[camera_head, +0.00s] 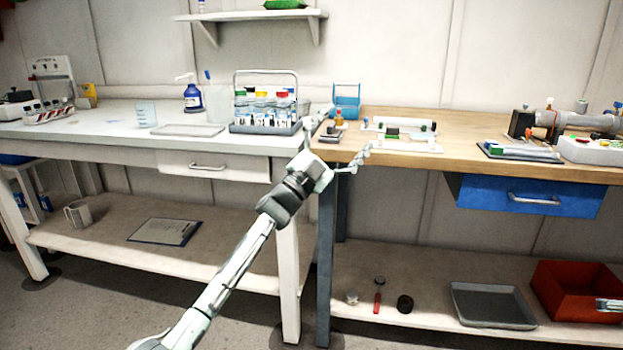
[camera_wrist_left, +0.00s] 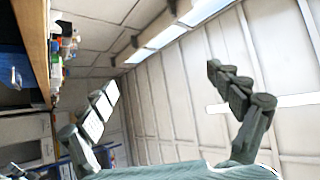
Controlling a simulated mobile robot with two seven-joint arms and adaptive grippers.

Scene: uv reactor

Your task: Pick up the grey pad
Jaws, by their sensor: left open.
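A small dark grey pad-like block (camera_head: 329,136) lies on the left end of the wooden bench top, in front of a small orange-topped item. A flat grey plate (camera_head: 188,130) lies on the white bench further left; I cannot tell for certain which is the grey pad. My left gripper (camera_head: 345,130) is open, its fingers spread wide at the joint of the two benches. In the picture the small block shows between the fingers; no contact is visible. In the left wrist view, the open, empty fingers (camera_wrist_left: 165,95) face wall and ceiling, with no pad visible. My right gripper is not in view.
The wooden top (camera_head: 458,145) is clear between that fixture and the equipment at right.

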